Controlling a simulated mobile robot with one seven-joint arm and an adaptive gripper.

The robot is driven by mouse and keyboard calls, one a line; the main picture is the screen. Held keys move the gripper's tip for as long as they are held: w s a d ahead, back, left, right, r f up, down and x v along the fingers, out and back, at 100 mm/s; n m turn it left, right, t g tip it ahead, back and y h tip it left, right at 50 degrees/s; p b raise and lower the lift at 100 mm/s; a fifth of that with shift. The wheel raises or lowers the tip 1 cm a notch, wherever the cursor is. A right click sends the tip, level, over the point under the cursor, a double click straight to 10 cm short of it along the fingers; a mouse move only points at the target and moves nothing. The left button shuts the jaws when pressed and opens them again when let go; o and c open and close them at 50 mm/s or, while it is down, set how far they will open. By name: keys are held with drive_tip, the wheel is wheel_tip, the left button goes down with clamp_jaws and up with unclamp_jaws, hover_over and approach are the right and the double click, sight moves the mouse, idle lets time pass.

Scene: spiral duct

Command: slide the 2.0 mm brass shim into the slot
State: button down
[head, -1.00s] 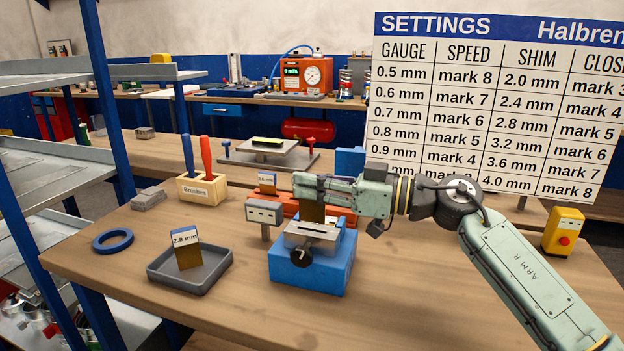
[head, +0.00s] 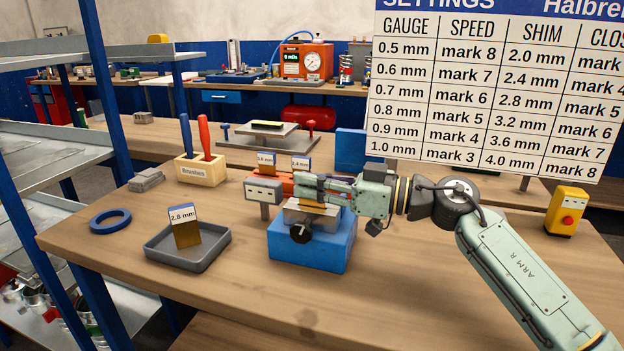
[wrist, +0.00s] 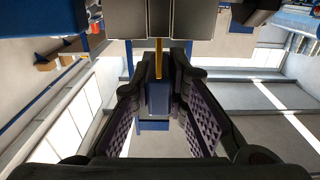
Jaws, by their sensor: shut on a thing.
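My gripper (head: 308,190) is shut on a brass shim (head: 313,207), low over the blue block's steel top (head: 322,220). Only a short brass strip shows below the fingers, and its label is hidden. Its lower edge meets the steel top in the picture; I cannot tell how deep it sits in the slot, which is hidden. The wrist view shows the shim edge-on (wrist: 158,58) between the fingers. The blue block (head: 310,248) has a black knob (head: 301,233) in front.
A 2.8 mm shim (head: 185,228) leans in a grey tray (head: 165,255). Shims marked 3.6 mm (head: 266,160) and 2.4 mm (head: 300,163) stand in an orange rack (head: 279,181). A grey panel on a post (head: 264,190) stands close left of my gripper.

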drive_tip(key=shift+f, duration=0.1)
drive_tip(key=c, duration=1.5)
unclamp_jaws()
